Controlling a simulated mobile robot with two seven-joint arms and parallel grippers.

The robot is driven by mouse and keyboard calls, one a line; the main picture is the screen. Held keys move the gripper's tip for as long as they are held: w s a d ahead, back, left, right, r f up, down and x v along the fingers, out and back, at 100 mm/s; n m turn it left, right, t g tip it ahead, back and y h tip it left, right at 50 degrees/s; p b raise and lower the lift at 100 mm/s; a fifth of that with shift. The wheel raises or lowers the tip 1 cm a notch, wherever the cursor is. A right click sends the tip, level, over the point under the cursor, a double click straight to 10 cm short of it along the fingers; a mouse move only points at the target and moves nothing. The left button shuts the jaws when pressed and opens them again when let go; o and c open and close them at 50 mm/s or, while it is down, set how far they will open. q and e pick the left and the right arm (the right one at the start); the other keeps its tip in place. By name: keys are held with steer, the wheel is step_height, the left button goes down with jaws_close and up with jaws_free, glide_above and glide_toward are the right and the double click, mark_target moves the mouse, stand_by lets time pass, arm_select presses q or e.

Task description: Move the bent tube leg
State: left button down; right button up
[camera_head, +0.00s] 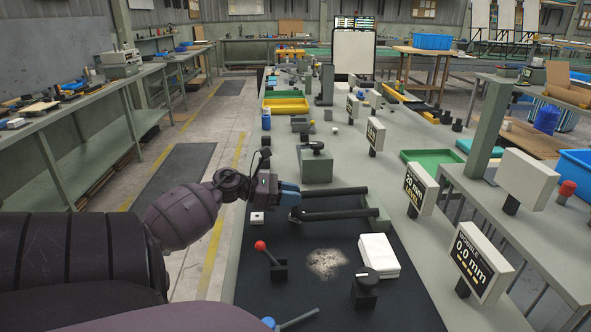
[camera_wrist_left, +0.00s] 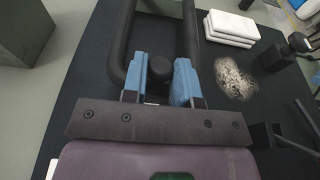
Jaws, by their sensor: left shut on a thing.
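Whether the leg touches the block is hard to tell. My right gripper is not in view.
The black mat (camera_head: 215,0) is not clear at its edges; on it stand a red-knobbed lever (camera_head: 261,246), a white stack (camera_head: 379,257) and a black knob (camera_head: 366,284). A grey speckled patch (camera_head: 326,263) lies between them. Display signs (camera_head: 473,263) line the right side.

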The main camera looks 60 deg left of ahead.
arm_select(q)
steer(key=shift+s+f, duration=0.15)
steer(key=shift+f, duration=0.45)
steer(key=c, duration=0.9)
jaws_free()
steer(key=shift+c, duration=0.2)
steer(key=v, duration=0.9)
steer(key=shift+s+a+r+p, duration=0.15)
steer(key=shift+r+p, duration=0.15)
steer(key=shift+r, duration=0.05)
steer(key=shift+s+a+r, duration=0.2)
steer(key=shift+s+a, duration=0.05)
steer(key=shift+s, duration=0.2)
steer(key=shift+r, duration=0.1)
